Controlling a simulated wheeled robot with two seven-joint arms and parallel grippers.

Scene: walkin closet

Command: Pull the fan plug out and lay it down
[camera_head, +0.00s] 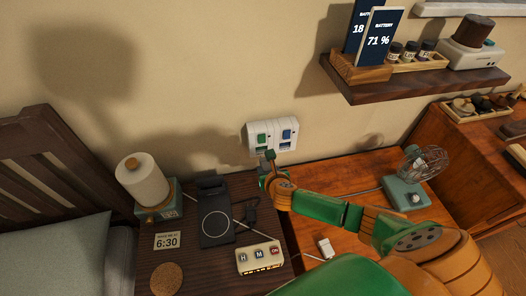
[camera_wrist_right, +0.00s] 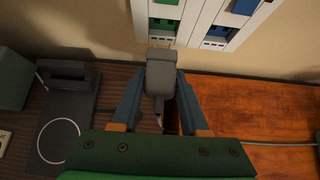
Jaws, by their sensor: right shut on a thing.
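The fan plug, a grey block (camera_wrist_right: 160,75), sits between the fingers of my right gripper (camera_wrist_right: 160,100) in the wrist view, with a cord hanging below it. In the head view my right gripper (camera_head: 266,168) is just below the white wall outlet (camera_head: 272,137), which has a green and a blue switch. The plug's top lies at the lower edge of the green-switch socket (camera_wrist_right: 163,38); I cannot tell whether its pins are in. The green fan (camera_head: 407,193) stands on the orange-brown table, its cable running left. My left gripper is not in view.
A black charging pad (camera_head: 217,225), a black plug (camera_head: 251,213), a cream button box (camera_head: 260,258) and a lamp (camera_head: 145,183) stand on the dark nightstand. A white adapter (camera_head: 325,248) lies on the brown table (camera_head: 335,182). A wall shelf (camera_head: 405,84) hangs above right.

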